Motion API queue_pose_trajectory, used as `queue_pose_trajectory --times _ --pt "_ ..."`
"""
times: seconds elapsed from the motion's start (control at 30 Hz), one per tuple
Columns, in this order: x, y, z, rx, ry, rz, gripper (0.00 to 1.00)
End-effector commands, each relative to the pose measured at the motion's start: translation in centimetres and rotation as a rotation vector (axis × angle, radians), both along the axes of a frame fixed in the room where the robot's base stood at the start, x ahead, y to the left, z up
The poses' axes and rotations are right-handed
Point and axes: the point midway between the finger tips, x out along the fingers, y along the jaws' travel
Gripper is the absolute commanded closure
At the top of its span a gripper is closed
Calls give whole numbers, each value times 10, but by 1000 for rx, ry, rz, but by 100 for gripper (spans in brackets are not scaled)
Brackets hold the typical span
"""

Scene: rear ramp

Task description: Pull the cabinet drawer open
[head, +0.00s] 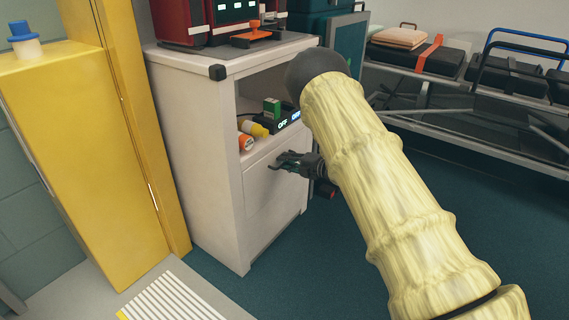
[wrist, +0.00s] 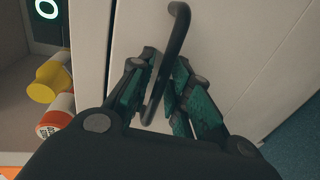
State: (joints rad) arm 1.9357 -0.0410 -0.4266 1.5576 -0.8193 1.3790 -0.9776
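The white cabinet (head: 203,140) stands left of centre in the head view. Its drawer front (head: 264,200) is below an open shelf and looks flush with the cabinet. My gripper (head: 281,163) is at the upper part of the drawer front. In the wrist view, the dark bar handle (wrist: 177,30) stands out from the pale drawer front (wrist: 225,45).
The open shelf holds a yellow bottle (head: 253,129), an orange-and-white container (head: 245,142) and a device with lit labels (head: 283,122). A yellow cabinet (head: 85,150) stands close on the left. A rack (head: 470,125) with cases is at right. Dark floor (head: 320,265) is clear in front.

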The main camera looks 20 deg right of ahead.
Motion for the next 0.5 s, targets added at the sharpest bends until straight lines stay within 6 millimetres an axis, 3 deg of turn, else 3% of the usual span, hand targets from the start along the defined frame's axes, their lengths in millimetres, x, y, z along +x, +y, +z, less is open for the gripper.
queue_pose_trajectory --times 0.37,0.5 --pt "3 1 1 4 -2 -1 81" --pt "3 1 0 4 -2 -1 100"
